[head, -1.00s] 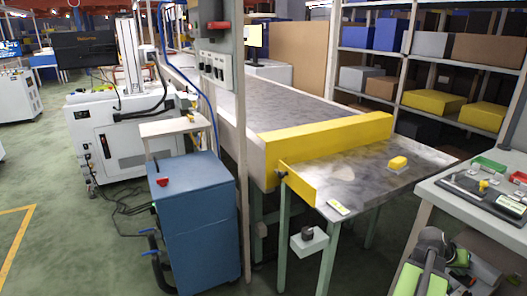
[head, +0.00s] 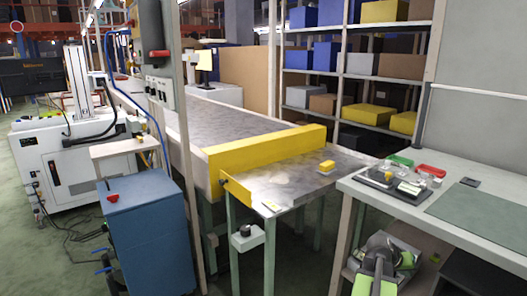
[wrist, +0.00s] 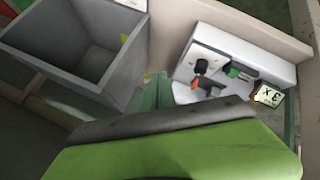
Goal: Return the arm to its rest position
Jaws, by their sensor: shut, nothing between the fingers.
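My arm (head: 378,268), green and grey, shows at the bottom right of the head view, folded low in front of the right-hand workbench. My gripper (wrist: 170,112) fills the bottom of the wrist view as a green body with a dark grey edge. It is shut, and I see nothing held in it. Its fingertips are not clear in the head view.
A workbench (head: 480,205) with small parts stands at right. A metal table (head: 285,183) bearing a yellow block (head: 327,167) adjoins the conveyor (head: 220,125). A blue cabinet (head: 150,240) stands at left. The wrist view shows a grey bin (wrist: 75,45) and white box (wrist: 225,55).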

